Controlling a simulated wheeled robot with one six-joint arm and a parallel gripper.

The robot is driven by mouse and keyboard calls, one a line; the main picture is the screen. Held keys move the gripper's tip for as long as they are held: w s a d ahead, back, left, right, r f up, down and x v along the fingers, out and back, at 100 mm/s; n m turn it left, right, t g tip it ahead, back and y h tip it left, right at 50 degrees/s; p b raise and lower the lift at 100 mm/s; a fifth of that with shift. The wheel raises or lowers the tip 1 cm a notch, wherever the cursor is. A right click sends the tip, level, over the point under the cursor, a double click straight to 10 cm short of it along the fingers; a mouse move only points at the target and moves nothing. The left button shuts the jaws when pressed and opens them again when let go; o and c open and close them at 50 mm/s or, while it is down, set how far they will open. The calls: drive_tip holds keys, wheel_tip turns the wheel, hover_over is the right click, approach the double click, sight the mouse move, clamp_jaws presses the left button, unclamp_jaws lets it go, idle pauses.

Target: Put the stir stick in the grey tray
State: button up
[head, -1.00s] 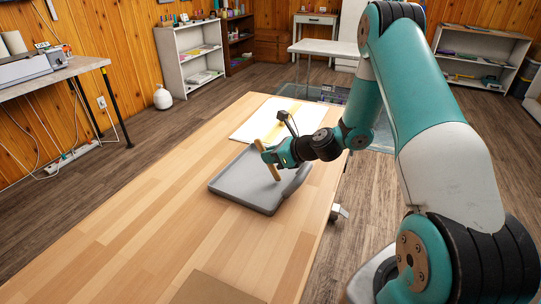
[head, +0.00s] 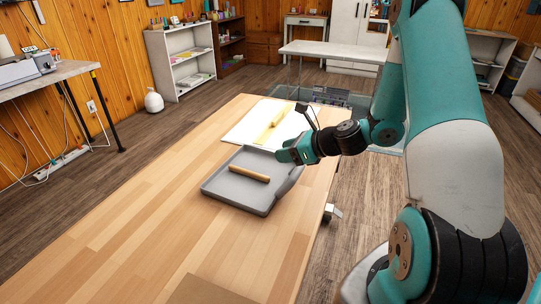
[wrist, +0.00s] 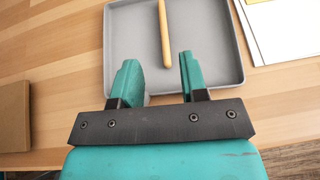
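The stir stick (head: 249,174), a pale wooden rod, lies inside the grey tray (head: 225,190) on the wooden table. In the wrist view the stick (wrist: 164,38) lies on the floor of the tray (wrist: 215,45), beyond my fingertips, its far end cut off by the top edge. My gripper (head: 283,156) is above the tray's right side in the head view. In the wrist view my gripper (wrist: 158,62) has its two teal fingers spread apart with nothing between them. The stick is apart from both fingers.
A white sheet (head: 247,122) with a yellow strip (head: 271,127) lies behind the tray. A brown flat piece (head: 205,290) lies at the table's near edge. The table left of the tray is clear.

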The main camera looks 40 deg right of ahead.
drive_tip(key=v, duration=0.2)
drive_tip(key=shift+s+d+r, duration=0.2)
drive_tip(key=shift+s, duration=0.1)
drive_tip(key=shift+s+r, duration=0.2)
drive_tip(key=shift+s, duration=0.05)
drive_tip(key=s+a+r+n+g+y, duration=0.1)
drive_tip(key=s+a+r+n+g, duration=0.2)
drive_tip(key=a+n, duration=0.4)
drive_tip(key=s+a+r+n+g, duration=0.2)
drive_tip(key=a+r+n, duration=0.1)
drive_tip(key=a+n, duration=0.4)
drive_tip(key=s+a+r+n+g+y, duration=0.1)
drive_tip(key=s+a+r+n+g, duration=0.2)
drive_tip(key=a+n, duration=0.4)
drive_tip(key=s+a+r+n+g+h, duration=0.1)
drive_tip(key=s+a+r+n+h, duration=0.1)
drive_tip(key=s+n, duration=0.5)
drive_tip(key=s+a+r+n+g+h, duration=0.1)
drive_tip(key=s+a+r+n, duration=0.2)
drive_tip(key=s+n, duration=0.4)
drive_tip(key=shift+s+n+g+h, duration=0.25)
drive_tip(key=shift+n+g+h, duration=0.15)
drive_tip(key=shift+n, duration=0.8)
drive_tip(key=shift+s, duration=0.1)
